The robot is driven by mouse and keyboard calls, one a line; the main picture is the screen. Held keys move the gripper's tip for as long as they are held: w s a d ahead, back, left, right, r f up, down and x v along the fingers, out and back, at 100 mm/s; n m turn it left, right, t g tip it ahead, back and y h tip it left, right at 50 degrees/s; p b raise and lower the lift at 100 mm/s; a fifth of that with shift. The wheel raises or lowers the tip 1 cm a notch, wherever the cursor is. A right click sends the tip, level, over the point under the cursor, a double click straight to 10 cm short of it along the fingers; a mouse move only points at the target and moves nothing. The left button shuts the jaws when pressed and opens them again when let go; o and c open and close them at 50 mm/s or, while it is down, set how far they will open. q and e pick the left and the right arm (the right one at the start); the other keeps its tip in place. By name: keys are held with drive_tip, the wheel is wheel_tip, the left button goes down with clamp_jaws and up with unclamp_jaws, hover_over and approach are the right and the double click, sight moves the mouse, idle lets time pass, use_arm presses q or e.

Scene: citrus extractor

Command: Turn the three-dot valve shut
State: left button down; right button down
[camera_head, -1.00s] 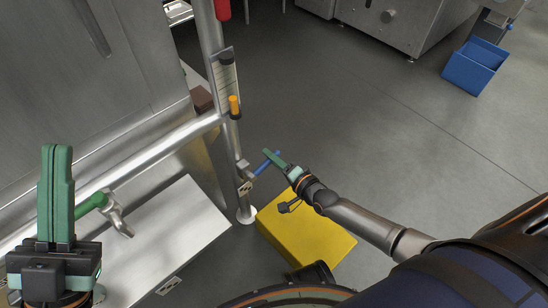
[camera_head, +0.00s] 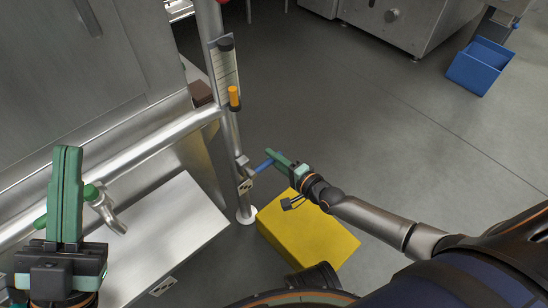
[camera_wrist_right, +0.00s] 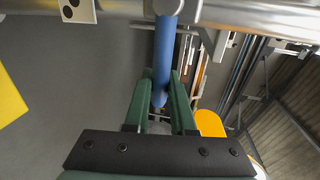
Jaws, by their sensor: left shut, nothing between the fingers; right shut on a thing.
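A blue valve lever (camera_head: 263,167) sticks out from the upright steel pipe (camera_head: 233,140), low down above the yellow block. A small dotted tag (camera_head: 245,187) is beside it; its dots are too small to count there. In the right wrist view the tag (camera_wrist_right: 77,10) is cut off by the top edge, with two dots showing. My right gripper (camera_head: 272,155) is shut on the blue lever (camera_wrist_right: 164,60), which runs between its green fingers (camera_wrist_right: 163,95). My left gripper (camera_head: 67,150) is shut and empty, upright at the left, in front of a green-handled valve (camera_head: 108,212).
A yellow block (camera_head: 308,232) lies on the floor by the pipe's foot. A steel surface (camera_head: 180,235) is at left. A blue bin (camera_head: 480,65) stands far right. Floor between is clear.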

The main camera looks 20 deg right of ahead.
drive_tip(key=c, duration=0.8)
unclamp_jaws()
drive_tip(key=shift+o, duration=0.2)
drive_tip(key=p+v, duration=0.4)
drive_tip(key=v, duration=0.8)
drive_tip(key=shift+s+p, duration=0.25)
drive_tip(key=shift+p, duration=0.15)
